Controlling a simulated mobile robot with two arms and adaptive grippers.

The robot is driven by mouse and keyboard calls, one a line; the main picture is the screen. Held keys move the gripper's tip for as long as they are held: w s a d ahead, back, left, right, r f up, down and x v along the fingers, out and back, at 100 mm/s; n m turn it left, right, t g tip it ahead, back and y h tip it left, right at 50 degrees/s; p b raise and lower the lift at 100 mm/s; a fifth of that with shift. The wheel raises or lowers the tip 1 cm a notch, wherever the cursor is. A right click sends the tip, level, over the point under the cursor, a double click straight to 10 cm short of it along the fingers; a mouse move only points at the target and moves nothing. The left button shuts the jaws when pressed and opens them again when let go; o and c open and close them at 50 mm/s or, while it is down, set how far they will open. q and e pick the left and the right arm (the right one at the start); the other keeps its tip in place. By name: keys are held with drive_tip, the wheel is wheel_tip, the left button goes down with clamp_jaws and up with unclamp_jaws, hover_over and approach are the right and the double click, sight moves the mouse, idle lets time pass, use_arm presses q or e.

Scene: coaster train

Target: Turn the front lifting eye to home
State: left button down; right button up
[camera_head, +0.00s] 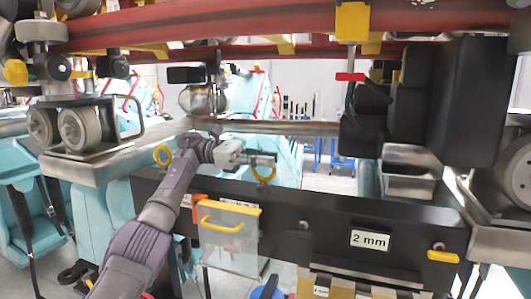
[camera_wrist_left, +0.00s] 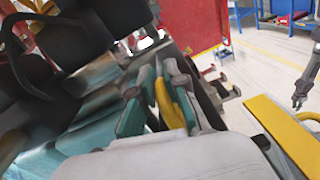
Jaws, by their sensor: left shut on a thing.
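My left gripper (camera_head: 268,160) reaches in from the left to a yellow lifting eye (camera_head: 264,177) that stands above the black beam (camera_head: 285,209). The gripper is shut on this eye. In the left wrist view the yellow eye (camera_wrist_left: 168,104) sits between the two fingers, which hide part of it. What looks like my right gripper (camera_wrist_left: 298,102) hangs at the right edge of the left wrist view, away from the eye. Its jaws are too small to judge.
A clear panel with a yellow handle (camera_head: 222,226) hangs on the beam beneath my left gripper. A "2 mm" label (camera_head: 370,240) and a yellow handle (camera_head: 443,256) are further right. Black blocks (camera_head: 485,100) and red rails (camera_head: 270,25) close off the space above.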

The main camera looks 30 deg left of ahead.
idle(0.5)
use_arm(q)
drive_tip(key=c, duration=1.2)
unclamp_jaws()
wheel_tip(320, 180, up, 10)
drive_tip(key=shift+d+f, duration=0.1)
